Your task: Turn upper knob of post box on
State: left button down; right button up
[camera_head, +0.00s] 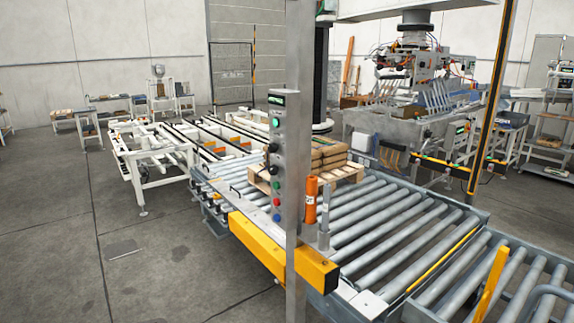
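The post box is a tall grey metal post (297,130) in the middle of the head view. Its left face carries a small dark label panel with green on it at the top. Below the panel is a column of controls: a green button (275,122), a black knob (273,147), another black knob (274,170), then a green, a red and a blue button. The upper knob is too small to tell which way it points. Neither of my grippers shows in this view.
A roller conveyor (390,232) runs behind and right of the post. A yellow beam (262,250) crosses at the post's lower part. An orange cylinder (311,200) stands close by. Stacked sacks lie on a wooden pallet (347,173). Open grey floor (130,285) lies to the left.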

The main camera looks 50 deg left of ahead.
aim_at(271, 148)
jog(key=u, duration=1.75)
